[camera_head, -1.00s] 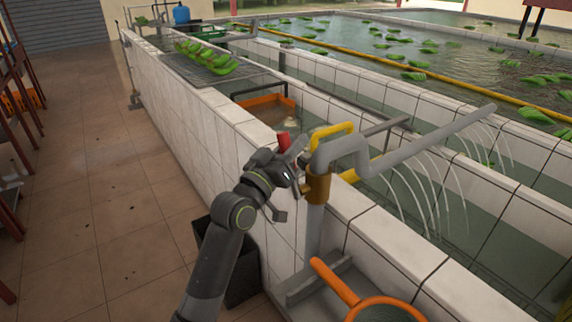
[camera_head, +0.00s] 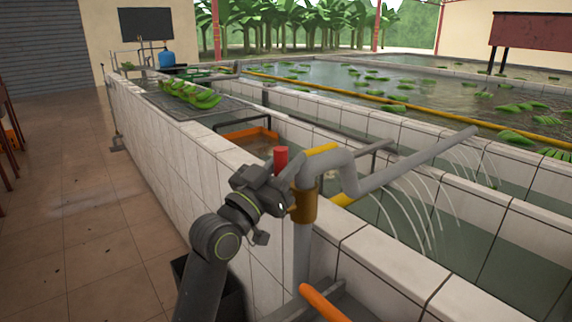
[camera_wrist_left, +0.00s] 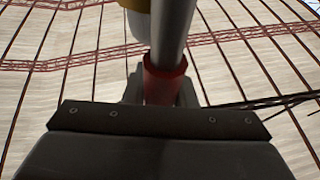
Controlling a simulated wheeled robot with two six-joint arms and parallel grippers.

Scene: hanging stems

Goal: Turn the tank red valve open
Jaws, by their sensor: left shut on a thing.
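The red valve handle (camera_head: 281,158) stands upright beside the brass-coloured fitting (camera_head: 304,204) on the grey standpipe in the head view. My left gripper (camera_head: 284,181) is at the handle's lower part, its fingers partly hidden by its own body. In the left wrist view the red sleeve (camera_wrist_left: 164,83) sits between the two grey fingers, with a grey metal bar above it. The left gripper is shut on the red handle. Water streams from the grey outlet pipe (camera_head: 415,163) into the tank. My right gripper is not in view.
The white tiled tank wall (camera_head: 180,150) runs along my left arm. Green bananas (camera_head: 188,94) lie on a rack.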

